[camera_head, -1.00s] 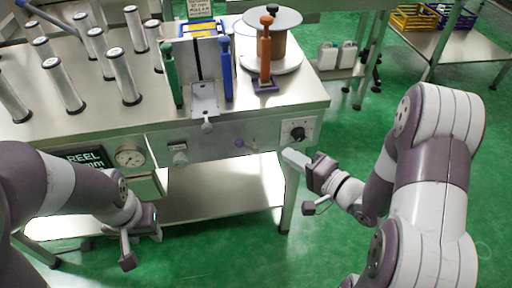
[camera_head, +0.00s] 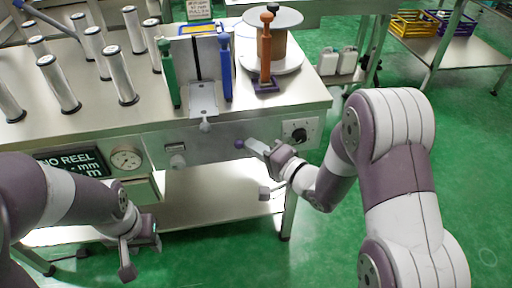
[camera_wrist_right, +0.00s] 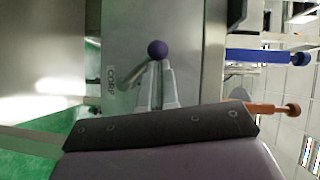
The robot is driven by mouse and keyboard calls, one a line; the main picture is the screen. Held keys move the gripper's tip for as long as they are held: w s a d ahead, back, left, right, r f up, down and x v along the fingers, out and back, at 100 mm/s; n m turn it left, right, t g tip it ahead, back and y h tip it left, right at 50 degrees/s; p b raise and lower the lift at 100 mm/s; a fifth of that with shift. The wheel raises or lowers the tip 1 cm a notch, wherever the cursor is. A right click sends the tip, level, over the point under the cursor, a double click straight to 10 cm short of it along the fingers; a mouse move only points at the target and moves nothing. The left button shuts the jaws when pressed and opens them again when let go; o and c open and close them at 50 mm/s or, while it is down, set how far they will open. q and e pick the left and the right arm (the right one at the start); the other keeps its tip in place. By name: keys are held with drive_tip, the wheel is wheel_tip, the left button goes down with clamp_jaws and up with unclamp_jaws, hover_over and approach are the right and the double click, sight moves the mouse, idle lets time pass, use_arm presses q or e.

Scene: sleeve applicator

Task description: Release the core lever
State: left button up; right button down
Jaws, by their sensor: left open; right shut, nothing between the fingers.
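The core lever is a short lever with a round purple knob (camera_head: 240,144) on the front panel of the machine bench. In the right wrist view the purple knob (camera_wrist_right: 157,49) is at the top middle, beside a label that seems to read CORE. My right gripper (camera_head: 254,145) is shut and empty, its fingertips right at the knob. In the wrist view its fingertips (camera_wrist_right: 158,72) point at the knob; I cannot tell if they touch it. My left gripper (camera_head: 143,246) is open and low in front of the bench, away from the lever.
The panel also carries a dial knob (camera_head: 299,132), a gauge (camera_head: 127,158) and a screen (camera_head: 70,163) showing NO REEL. On the bench top (camera_head: 120,120) are several metal rollers, a blue post (camera_head: 225,68), an orange post (camera_head: 266,58) and a reel (camera_head: 281,42).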

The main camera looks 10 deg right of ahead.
drive_tip(key=shift+a+p, duration=0.15)
drive_tip(key=shift+p, duration=0.4)
drive_tip(key=shift+n+h, duration=0.3)
drive_tip(key=a+n+h+p, duration=0.1)
drive_tip(key=p, duration=0.1)
drive_tip(key=a+f+n+g+h+p, duration=0.1)
drive_tip(key=n, duration=0.1)
drive_tip(key=a+f+n+g+h+p, duration=0.1)
drive_tip(key=p, duration=0.1)
drive_tip(key=shift+n+h+p, duration=0.3)
drive_tip(key=shift+h+p, duration=0.05)
drive_tip(key=shift+h, duration=0.05)
drive_tip(key=shift+a, duration=0.15)
drive_tip(key=shift+r, duration=0.1)
idle(0.3)
